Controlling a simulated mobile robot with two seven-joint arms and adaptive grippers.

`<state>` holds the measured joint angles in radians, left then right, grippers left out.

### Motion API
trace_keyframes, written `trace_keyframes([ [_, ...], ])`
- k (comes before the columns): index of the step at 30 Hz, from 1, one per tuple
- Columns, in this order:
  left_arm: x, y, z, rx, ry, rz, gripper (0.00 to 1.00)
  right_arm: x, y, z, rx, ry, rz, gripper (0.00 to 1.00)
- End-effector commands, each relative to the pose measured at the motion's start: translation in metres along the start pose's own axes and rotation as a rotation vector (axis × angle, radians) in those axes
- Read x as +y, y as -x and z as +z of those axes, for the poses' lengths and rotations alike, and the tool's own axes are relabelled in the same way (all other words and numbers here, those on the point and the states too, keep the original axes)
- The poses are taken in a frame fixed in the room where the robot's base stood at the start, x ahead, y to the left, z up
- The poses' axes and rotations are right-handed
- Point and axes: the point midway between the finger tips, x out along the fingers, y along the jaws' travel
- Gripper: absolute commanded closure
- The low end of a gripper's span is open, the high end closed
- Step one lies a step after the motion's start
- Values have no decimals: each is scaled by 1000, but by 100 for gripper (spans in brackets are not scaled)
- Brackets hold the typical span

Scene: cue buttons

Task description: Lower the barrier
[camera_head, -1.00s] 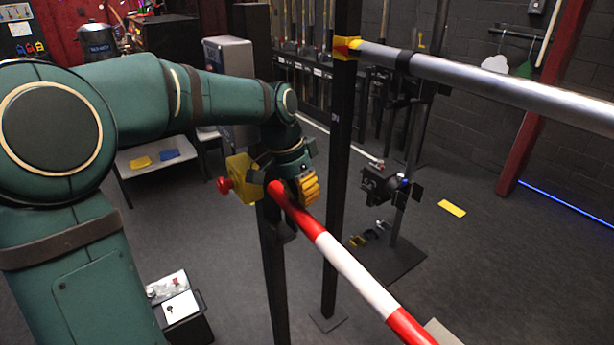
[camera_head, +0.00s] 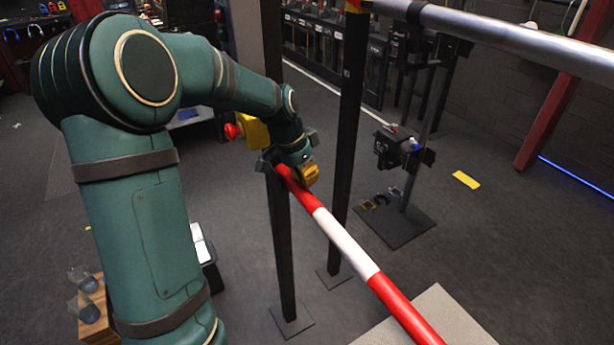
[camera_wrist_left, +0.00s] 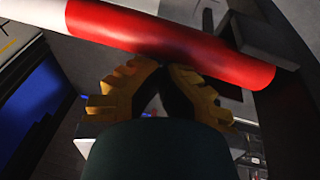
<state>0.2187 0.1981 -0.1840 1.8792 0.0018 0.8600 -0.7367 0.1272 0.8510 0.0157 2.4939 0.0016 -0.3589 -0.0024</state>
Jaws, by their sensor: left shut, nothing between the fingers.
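The red-and-white striped barrier bar (camera_head: 345,243) slopes from a dark post (camera_head: 283,250) toward the lower right of the head view. Its red end lies at the post's top, and its far end is out of frame. My left gripper (camera_head: 310,176), with yellow fingers, is beside this red end. In the left wrist view the bar (camera_wrist_left: 165,38) crosses just beyond my shut, empty fingertips (camera_wrist_left: 163,72); I cannot tell whether they touch it. A yellow box (camera_head: 254,131) with a red button (camera_head: 232,131) sits by the post top, partly behind my arm.
A silver pole (camera_head: 500,37) crosses the upper right from a second dark post (camera_head: 350,130). A dark stand (camera_head: 405,155) on a square base is behind the bar. A pale slab (camera_head: 435,318) lies at the lower right. Open floor shows at the right.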

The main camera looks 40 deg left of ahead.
Motion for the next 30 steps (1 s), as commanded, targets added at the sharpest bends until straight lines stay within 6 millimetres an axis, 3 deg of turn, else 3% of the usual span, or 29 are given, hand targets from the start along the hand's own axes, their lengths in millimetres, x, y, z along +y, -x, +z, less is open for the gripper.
trace_keyframes([
  [1, 0, -26, 23, -66, 20, 31, 100, 1, -4, 0, 0, 0, 0, 53],
  [4, 1, -20, 22, -62, 19, 29, 100, 2, -4, 1, 0, 0, 0, 53],
  [18, 8, 63, 9, -9, 3, -2, 100, 1, -2, 0, 0, 0, 0, 53],
  [24, 10, 79, 6, 1, -1, -8, 100, 1, -2, 0, 0, 0, 0, 53],
  [30, 11, 81, 4, 4, -2, -9, 100, 1, -1, 0, 0, 0, 0, 53],
])
